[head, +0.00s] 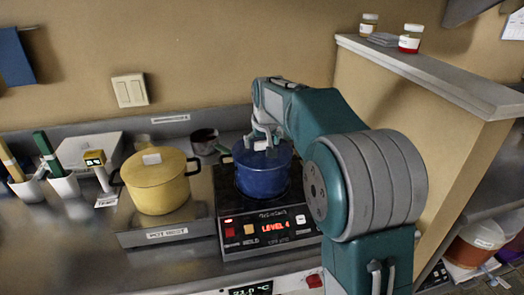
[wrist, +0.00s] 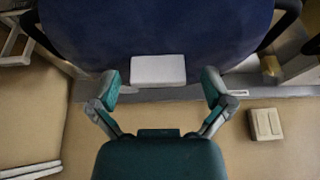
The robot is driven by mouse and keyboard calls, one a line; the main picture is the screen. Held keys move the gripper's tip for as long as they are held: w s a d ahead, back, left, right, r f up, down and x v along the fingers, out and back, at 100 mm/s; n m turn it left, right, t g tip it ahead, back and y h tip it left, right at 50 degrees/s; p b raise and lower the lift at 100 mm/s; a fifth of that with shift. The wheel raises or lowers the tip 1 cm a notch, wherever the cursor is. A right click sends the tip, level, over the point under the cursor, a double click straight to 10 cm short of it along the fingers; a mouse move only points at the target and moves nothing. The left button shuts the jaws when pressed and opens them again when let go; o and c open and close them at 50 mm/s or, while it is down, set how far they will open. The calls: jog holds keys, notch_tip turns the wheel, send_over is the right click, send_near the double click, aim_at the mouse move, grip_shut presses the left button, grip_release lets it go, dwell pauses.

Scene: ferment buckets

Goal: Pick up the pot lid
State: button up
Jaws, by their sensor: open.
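A blue pot (head: 262,178) with side handles stands on the hot plate at the centre of the head view. Its blue lid (wrist: 155,28) fills the top of the wrist view, with a white block-shaped knob (wrist: 158,69). My gripper (head: 264,143) is over this lid, with its fingers pointing down. In the wrist view, my gripper (wrist: 160,82) is open, one finger to each side of the knob, with gaps visible. I cannot tell how far above the lid the fingertips are. A yellow pot (head: 155,188) with a yellow lid and white knob (head: 151,159) stands to the left.
The hot plate's panel (head: 269,229) reads "LEVEL 4". The yellow pot sits on a metal stand labelled "POT REST" (head: 168,234). A dark cup (head: 204,141) stands behind, between the pots. White cups with tools (head: 64,186) are at left. A partition with a ledge (head: 430,72) rises at right.

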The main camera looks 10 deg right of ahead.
jog(key=shift+d, duration=0.15)
jog(key=c, duration=1.2)
